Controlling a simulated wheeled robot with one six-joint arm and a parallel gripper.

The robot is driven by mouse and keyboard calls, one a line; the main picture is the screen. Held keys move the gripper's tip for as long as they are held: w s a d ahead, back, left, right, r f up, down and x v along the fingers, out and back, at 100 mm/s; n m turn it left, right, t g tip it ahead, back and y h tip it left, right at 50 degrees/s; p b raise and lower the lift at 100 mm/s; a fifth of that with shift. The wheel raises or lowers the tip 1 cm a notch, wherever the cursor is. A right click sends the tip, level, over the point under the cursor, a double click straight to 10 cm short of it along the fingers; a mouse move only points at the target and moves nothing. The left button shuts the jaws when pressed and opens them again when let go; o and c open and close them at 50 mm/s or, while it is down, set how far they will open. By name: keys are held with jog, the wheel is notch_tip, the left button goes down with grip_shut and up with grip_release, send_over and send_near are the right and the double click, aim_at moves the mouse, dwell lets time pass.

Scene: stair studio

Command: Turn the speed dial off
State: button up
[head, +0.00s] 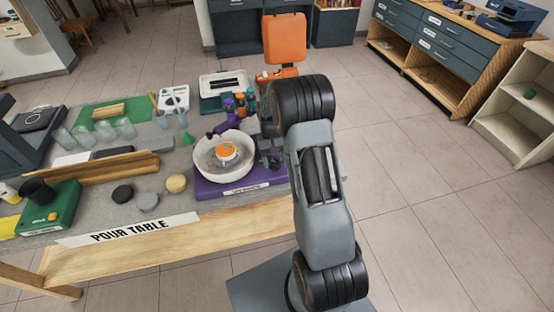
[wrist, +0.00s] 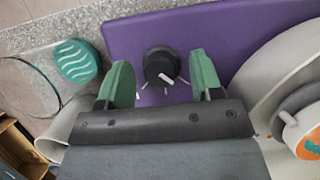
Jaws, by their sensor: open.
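The speed dial (wrist: 161,66) is a round black knob on a purple base (wrist: 225,32) in the wrist view. A white pointer line on its face points to the lower right, and short white marks stand around it. My gripper (wrist: 162,80) is open, with one green fingertip on each side of the dial and a gap on both sides. Whether the fingertips are down at the dial's height I cannot tell. In the head view the purple base (head: 212,190) carries a white bowl (head: 206,165); my arm hides the dial there.
An orange-topped piece (head: 227,151) sits in the bowl, close to the right of my gripper. A teal-lidded item (wrist: 77,62) lies left of the base in the wrist view. The POUR TABLE sign (head: 130,229) marks the front edge.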

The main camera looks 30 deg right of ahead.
jog(key=shift+w+r, duration=0.15)
jog(key=shift+r, duration=0.05)
jog(key=b+v, duration=0.1)
jog(key=v, duration=1.2)
jog(key=shift+r, duration=0.2)
jog(key=s+a+r+n+t, duration=0.1)
jog(key=s+a+r+t, duration=0.4)
jog(key=s+r, duration=0.4)
jog(key=s+a+f+t, duration=0.1)
jog(key=s+a+t, duration=0.1)
jog(key=s, duration=0.4)
jog(key=s+a+f+n+t, duration=0.1)
jog(key=s+a+f, duration=0.1)
jog(key=s, duration=0.5)
jog(key=shift+a+f+t+h, duration=0.15)
jog(key=shift+a+t+h, duration=0.15)
jog(key=shift+t+h, duration=0.1)
